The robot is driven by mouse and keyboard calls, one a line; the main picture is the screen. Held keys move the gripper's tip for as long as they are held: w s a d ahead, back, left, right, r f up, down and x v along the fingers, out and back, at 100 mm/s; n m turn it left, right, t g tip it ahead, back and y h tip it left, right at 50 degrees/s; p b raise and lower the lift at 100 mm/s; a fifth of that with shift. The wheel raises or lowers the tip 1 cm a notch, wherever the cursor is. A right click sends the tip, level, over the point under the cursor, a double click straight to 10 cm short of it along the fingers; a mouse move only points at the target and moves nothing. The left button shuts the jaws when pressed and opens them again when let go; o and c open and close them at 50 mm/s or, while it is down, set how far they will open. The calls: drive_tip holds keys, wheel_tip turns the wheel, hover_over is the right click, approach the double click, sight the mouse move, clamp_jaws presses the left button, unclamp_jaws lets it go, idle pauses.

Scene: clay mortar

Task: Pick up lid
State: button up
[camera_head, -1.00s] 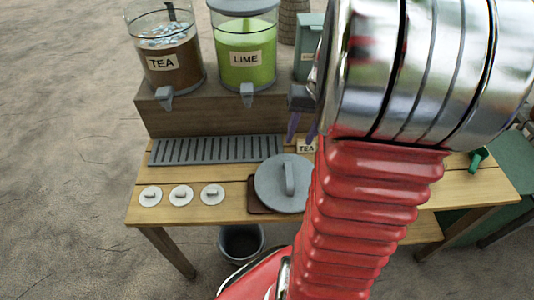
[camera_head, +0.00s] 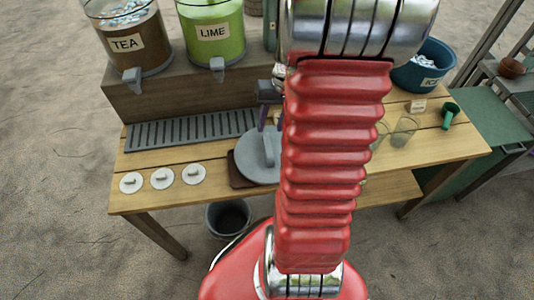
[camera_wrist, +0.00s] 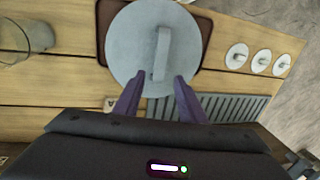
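The large round grey lid (camera_head: 254,166) with a raised bar handle lies on a dark brown tray (camera_head: 236,181) on the wooden table. In the head view my arm hides the lid's right side. The wrist view shows the whole lid (camera_wrist: 130,50) and its upright handle (camera_wrist: 163,45). My gripper (camera_wrist: 160,78) is open and empty. Its two purple fingers point at the lid, one on each side of the handle's near end in the wrist view. I cannot tell the exact height gap. In the head view my gripper (camera_head: 268,122) is partly hidden by the arm.
Several small white discs with knobs (camera_head: 162,178) lie on the table's left. A slotted grey drip tray (camera_head: 190,130) lies behind. Tea (camera_head: 130,40) and lime (camera_head: 214,35) dispensers stand on a raised shelf. Clear glasses (camera_head: 404,130) and a blue ice bucket (camera_head: 424,66) are right.

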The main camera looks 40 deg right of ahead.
sight(267, 138)
drive_tip(key=shift+w+a+f, duration=0.1)
drive_tip(key=shift+f, duration=0.5)
drive_tip(key=shift+f, duration=0.1)
drive_tip(key=shift+w+a+f, duration=0.15)
drive_tip(key=shift+w+f, duration=0.05)
drive_tip(key=shift+f, duration=1.05)
drive_tip(key=shift+w+a+f, duration=0.15)
drive_tip(key=shift+f, duration=1.05)
clamp_jaws()
